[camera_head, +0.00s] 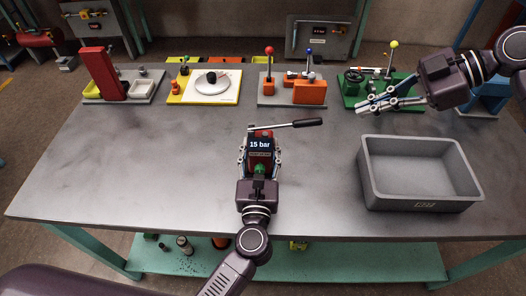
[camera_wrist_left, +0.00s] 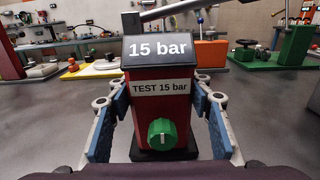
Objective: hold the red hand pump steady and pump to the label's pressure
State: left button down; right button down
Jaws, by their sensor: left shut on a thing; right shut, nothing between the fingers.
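The red hand pump (camera_head: 262,135) stands upright at the middle of the table. Its dark top display reads 15 bar, and in the left wrist view (camera_wrist_left: 158,105) a label below it reads TEST 15 bar. A green knob (camera_wrist_left: 162,134) sits low on its front. The pump's lever with a black handle (camera_head: 300,124) reaches to the right, nearly level. My left gripper (camera_head: 260,155) is shut on the pump, one finger on each side. My right gripper (camera_head: 365,107) is shut and empty, in front of the green fixture and apart from the lever.
A grey bin (camera_head: 420,200) stands at the right. Along the back are a red unit on a grey base (camera_head: 100,75), a yellow station with a dial (camera_head: 205,85), an orange fixture (camera_head: 308,92) and a green fixture (camera_head: 352,92). The table's left and front are clear.

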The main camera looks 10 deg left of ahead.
dwell(0.9)
pick_arm(q)
jog(key=c, duration=0.9)
grip_release()
